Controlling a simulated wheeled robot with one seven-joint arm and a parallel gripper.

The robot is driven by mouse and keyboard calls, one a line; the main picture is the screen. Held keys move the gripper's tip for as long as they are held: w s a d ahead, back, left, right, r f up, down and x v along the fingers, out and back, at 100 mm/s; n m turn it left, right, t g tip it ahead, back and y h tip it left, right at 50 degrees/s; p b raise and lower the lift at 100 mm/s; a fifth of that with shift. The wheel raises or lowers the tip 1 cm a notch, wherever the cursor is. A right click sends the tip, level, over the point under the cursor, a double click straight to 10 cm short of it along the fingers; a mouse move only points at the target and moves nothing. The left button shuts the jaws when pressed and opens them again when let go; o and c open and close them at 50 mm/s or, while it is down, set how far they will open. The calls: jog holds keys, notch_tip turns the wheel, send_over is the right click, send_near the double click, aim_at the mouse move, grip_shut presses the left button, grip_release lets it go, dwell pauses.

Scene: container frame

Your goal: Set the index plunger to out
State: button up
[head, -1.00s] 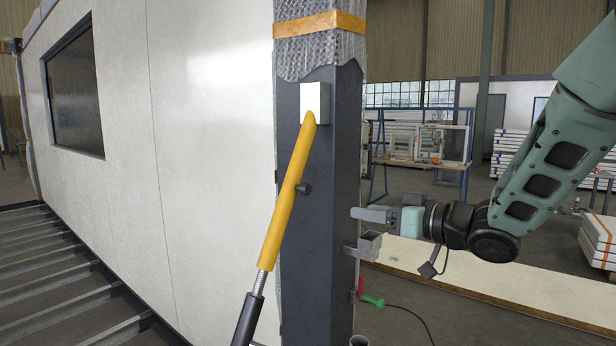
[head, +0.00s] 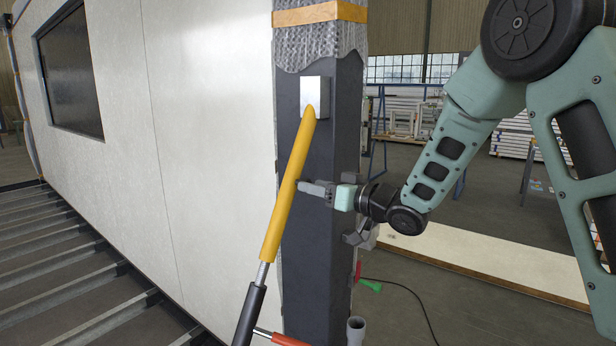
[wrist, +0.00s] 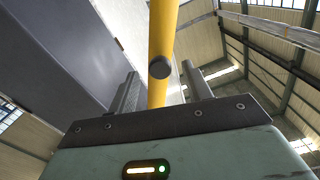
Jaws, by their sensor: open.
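The index plunger shows as a dark round knob (wrist: 160,67) in the wrist view, between my two fingers and in front of a yellow tube. I cannot tell whether it touches either finger. In the head view my fingers cover most or all of it. My gripper (head: 303,186) is open and reaches in from the right across the face of the dark post (head: 316,240), its tips beside the yellow tube. Its fingers also show on both sides of the knob in the wrist view (wrist: 160,88).
The slanted yellow tube (head: 285,190) of a prop runs from a pale block (head: 314,97) on the post down to a dark lower tube (head: 249,315). A grey bracket (head: 357,238) juts from the post below my gripper. A white wall panel (head: 205,140) stands to the left.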

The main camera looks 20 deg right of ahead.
jog(key=shift+p+x, duration=0.4)
jog(key=shift+x, duration=1.05)
grip_shut()
jog(key=shift+b+v, duration=0.65)
jog(key=shift+v, duration=0.2)
grip_release()
jog(key=shift+s, duration=0.1)
jog(key=b+v, duration=0.5)
jog(key=v, duration=1.2)
jog(key=shift+s+d+b, duration=0.15)
jog(key=shift+b, duration=0.25)
